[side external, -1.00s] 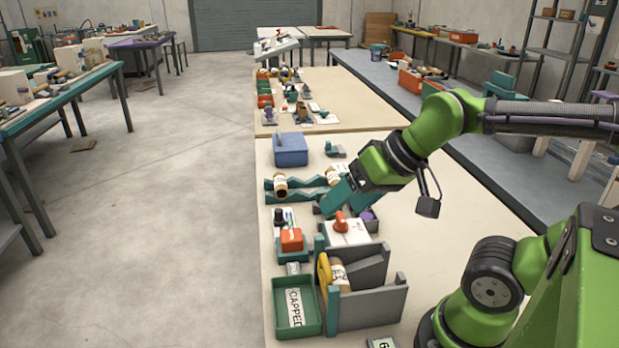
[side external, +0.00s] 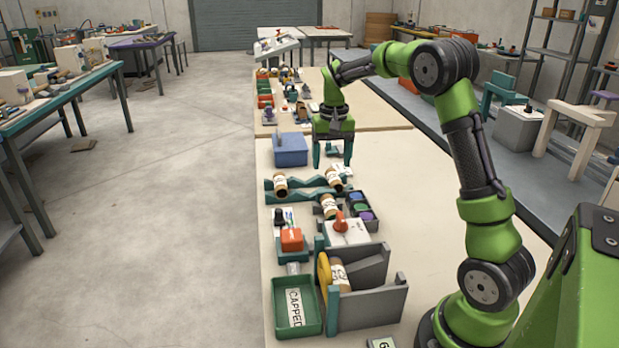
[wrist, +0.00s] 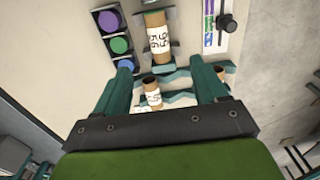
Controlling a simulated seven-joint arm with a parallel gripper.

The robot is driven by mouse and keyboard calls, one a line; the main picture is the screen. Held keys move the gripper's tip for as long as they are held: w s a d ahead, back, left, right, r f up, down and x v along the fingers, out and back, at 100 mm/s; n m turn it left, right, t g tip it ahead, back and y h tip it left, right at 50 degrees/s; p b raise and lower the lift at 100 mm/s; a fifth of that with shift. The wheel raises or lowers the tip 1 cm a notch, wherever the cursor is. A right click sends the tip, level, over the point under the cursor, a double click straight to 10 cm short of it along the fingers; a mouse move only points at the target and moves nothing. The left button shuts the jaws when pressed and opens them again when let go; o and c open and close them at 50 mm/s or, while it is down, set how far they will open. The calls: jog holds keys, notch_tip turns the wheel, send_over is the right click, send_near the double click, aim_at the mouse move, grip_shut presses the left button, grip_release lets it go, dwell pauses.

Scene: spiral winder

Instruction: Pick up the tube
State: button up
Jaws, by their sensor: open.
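My gripper (side external: 332,158) is open and empty, fingers pointing down, above the far side of the teal wavy rack (side external: 306,184). Two brown cardboard tubes with white labels lie on that rack: a left tube (side external: 280,184) and a right tube (side external: 334,179). A third tube (side external: 329,206) lies in a grey cradle in front of the rack. In the wrist view this cradle tube (wrist: 157,38) shows a numbered label, beyond my fingers (wrist: 163,87). One rack tube (wrist: 152,93) appears between the fingers; another is mostly hidden.
A labelled tube (side external: 338,272) sits in the grey winder frame beside a yellow disc. A green tray (side external: 314,322) marked CAPPED is at the front left. A blue box (side external: 290,150) stands left of my gripper. A holder with coloured caps (side external: 360,207) is right of the cradle.

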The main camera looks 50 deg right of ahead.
jog(key=r, duration=0.1)
send_near(331, 204)
jog(key=f, duration=0.5)
jog(key=shift+w+a+f, duration=0.15)
jog(key=shift+a, duration=0.15)
jog(key=shift+d+f, duration=0.2)
jog(key=shift+f, duration=1.1)
jog(key=shift+d+f, duration=0.15)
jog(key=shift+f, duration=1.2)
jog(key=shift+c, duration=0.5)
jog(key=c, duration=1)
jog(key=shift+c, duration=0.2)
